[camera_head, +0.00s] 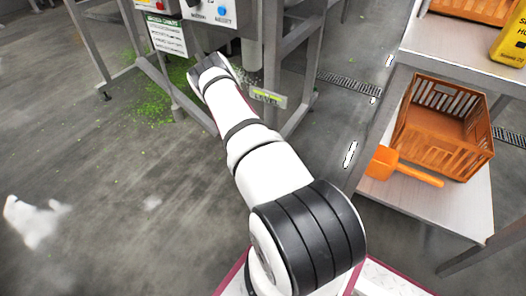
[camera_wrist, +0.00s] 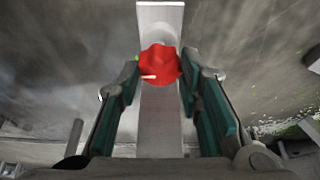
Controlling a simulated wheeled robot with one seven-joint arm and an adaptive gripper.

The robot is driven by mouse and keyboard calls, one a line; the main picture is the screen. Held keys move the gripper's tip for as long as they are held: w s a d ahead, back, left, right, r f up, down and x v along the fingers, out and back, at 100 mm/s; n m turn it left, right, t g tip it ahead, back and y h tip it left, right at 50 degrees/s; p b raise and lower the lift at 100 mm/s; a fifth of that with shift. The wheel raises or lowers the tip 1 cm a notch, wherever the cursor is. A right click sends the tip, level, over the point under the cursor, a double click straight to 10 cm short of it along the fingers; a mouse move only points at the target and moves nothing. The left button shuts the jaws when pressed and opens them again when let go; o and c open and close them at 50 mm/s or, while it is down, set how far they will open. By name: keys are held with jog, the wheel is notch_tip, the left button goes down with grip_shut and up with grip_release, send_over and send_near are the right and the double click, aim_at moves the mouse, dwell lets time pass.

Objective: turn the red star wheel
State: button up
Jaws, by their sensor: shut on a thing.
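The red star wheel (camera_wrist: 160,66) shows in the wrist view, in front of a pale upright bar or plate (camera_wrist: 160,120). It has rounded lobes and a small pale mark on its left side. My gripper (camera_wrist: 158,80) has its two green-padded fingers on either side of the wheel, shut on it near the fingertips. In the head view my gripper (camera_head: 209,70) is at the end of my outstretched arm, low by the steel frame. The wheel is hidden there behind my arm and gripper.
A steel frame (camera_head: 297,40) with a control box (camera_head: 215,10) stands around my gripper. A yellow-green label plate (camera_head: 268,97) sits right of my forearm. Green scraps (camera_head: 155,105) litter the floor. An orange crate (camera_head: 440,125) and orange scoop (camera_head: 385,163) lie on a shelf at right.

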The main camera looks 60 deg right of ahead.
jog(key=o, duration=0.9)
jog(key=v, duration=1.2)
jog(key=shift+w+r, duration=0.1)
